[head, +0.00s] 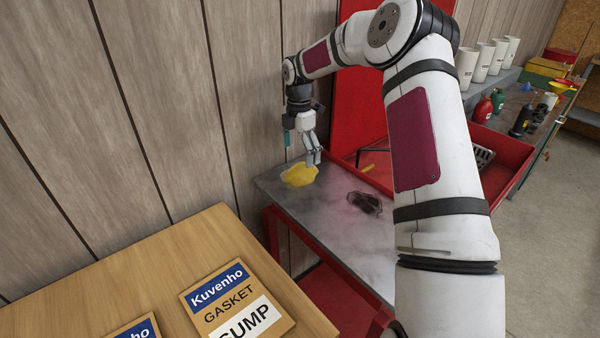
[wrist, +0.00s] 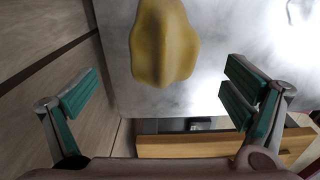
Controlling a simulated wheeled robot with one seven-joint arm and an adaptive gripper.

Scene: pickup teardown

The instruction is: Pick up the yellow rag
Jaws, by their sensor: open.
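The yellow rag (head: 299,174) lies crumpled on the grey metal top (head: 290,205) of a red cart, at its far left corner by the wall. In the wrist view the rag (wrist: 164,42) shows at the top middle as a folded, rounded lump. My gripper (head: 302,150) is above the cart top, close over the rag in the head view. In the wrist view its green-padded fingers (wrist: 160,98) are spread wide, with nothing between them. The rag is beyond the fingertips, and I see no contact.
A dark crumpled object (head: 365,203) lies on the cart top to the right of the rag. A wooden table with gasket boxes (head: 238,299) stands in front. A panelled wall (head: 165,110) is close on the left. A red tray (head: 508,150) is at right.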

